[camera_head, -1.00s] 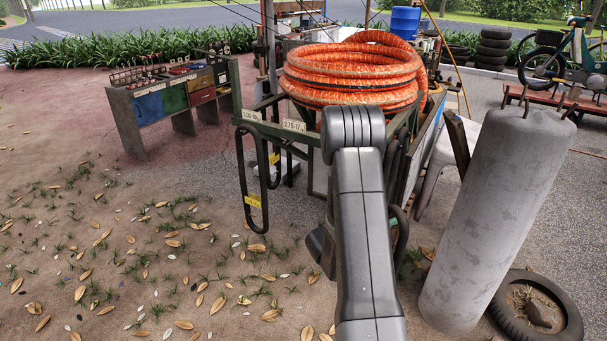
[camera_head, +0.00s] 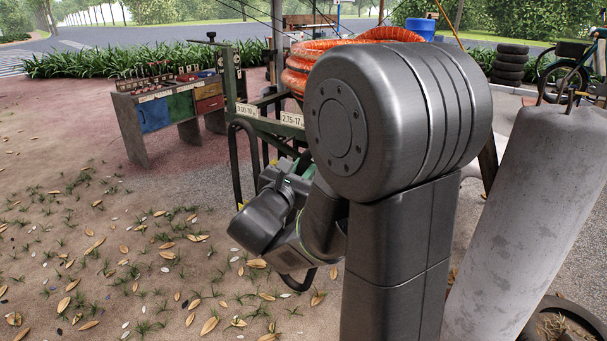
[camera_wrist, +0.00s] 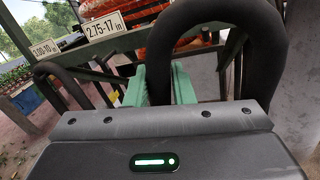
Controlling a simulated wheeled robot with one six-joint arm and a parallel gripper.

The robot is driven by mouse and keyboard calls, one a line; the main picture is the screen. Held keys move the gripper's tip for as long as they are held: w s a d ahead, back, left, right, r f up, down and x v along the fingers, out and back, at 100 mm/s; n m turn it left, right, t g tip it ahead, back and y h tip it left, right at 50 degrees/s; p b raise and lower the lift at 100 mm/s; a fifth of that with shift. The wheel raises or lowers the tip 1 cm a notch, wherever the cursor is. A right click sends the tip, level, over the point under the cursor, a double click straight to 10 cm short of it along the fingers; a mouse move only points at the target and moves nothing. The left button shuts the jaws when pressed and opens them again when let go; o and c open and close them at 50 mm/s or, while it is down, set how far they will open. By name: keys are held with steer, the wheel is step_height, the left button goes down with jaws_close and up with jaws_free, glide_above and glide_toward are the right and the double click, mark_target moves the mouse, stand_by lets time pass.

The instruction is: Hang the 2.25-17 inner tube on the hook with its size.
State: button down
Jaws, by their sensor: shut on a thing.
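My gripper (camera_wrist: 158,86) is shut on a thick black inner tube (camera_wrist: 205,14), with its green fingers on either side of one leg. The tube arches up and over to the right in the wrist view; its lower part is hidden, and no size marking shows on it. The rack's green rail carries a 2.75-17 label (camera_wrist: 104,27) and a 3.00-10 label (camera_wrist: 45,49); both also show in the head view (camera_head: 292,119). Another black tube (camera_wrist: 60,78) hangs under the left label. No 2.25-17 label is visible. My arm hides much of the rack.
An orange hose coil (camera_head: 298,62) sits on the cart behind the rail. A bench with coloured drawers (camera_head: 165,110) is at the back left. Leaf-strewn ground at the left is open.

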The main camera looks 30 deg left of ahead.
steer(key=shift+s+a+r+y, duration=0.2)
steer(key=shift+s+a+y, duration=0.05)
steer(key=shift+y, duration=0.05)
steer(key=w+f+b, duration=0.2)
steer(key=w+f, duration=0.1)
steer(key=w, duration=0.8)
steer(key=shift+d+f, duration=0.15)
steer(key=shift+d, duration=0.3)
stand_by(0.7)
steer(key=shift+w+b, duration=0.15)
steer(key=shift+b, duration=0.2)
stand_by(0.4)
